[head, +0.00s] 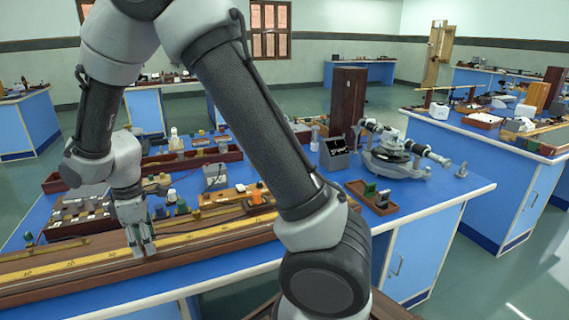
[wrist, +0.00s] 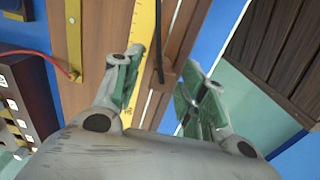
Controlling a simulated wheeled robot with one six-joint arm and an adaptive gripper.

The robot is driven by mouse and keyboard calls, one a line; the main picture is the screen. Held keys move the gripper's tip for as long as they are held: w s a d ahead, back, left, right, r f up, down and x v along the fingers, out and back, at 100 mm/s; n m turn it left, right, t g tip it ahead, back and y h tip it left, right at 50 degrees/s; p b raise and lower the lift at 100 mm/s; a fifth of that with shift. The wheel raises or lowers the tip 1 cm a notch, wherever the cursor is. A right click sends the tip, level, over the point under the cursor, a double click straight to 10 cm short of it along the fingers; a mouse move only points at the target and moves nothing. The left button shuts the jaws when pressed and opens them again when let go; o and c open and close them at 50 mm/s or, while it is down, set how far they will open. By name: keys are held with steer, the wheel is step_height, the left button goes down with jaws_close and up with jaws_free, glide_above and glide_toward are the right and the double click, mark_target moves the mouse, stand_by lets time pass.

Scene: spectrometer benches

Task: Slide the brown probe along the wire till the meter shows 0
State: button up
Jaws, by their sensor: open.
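My gripper (head: 141,247) is low over the wooden wire board (head: 75,279), at its yellow scale (head: 205,233). In the wrist view, my gripper's green-padded fingers (wrist: 162,88) are apart. The yellow scale (wrist: 143,35) runs near the left finger. A thin dark piece (wrist: 160,40) shows between the fingers, beside the scale; I cannot tell whether it is the brown probe or whether it touches the wire. A white box-shaped instrument (head: 215,177) stands behind the board and may be the meter; its reading is not legible.
A dark box with several pale-topped parts (head: 82,212) sits behind the board; a dark box also shows in the wrist view (wrist: 30,95), near a red lead (wrist: 42,58). An orange-topped part (head: 258,194) stands nearby. A spectrometer (head: 398,155) and small tray (head: 372,197) are at right.

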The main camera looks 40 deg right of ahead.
step_height(320, 180, up, 11)
stand_by(0.3)
steer(key=s+d+r+m+t, duration=0.1)
steer(key=s+d+r+m, duration=0.2)
steer(key=s+d, duration=0.4)
steer(key=s+d+r+m+t, duration=0.2)
steer(key=s+d+r+m, duration=0.2)
steer(key=s+d+m, duration=0.2)
steer(key=s+d+r+m+t, duration=0.1)
steer(key=s+d+r+m, duration=0.3)
steer(key=s+d, duration=0.5)
steer(key=d+m, duration=0.1)
steer(key=d, duration=0.2)
steer(key=shift+s+d+r, duration=0.15)
steer(key=shift+s, duration=0.05)
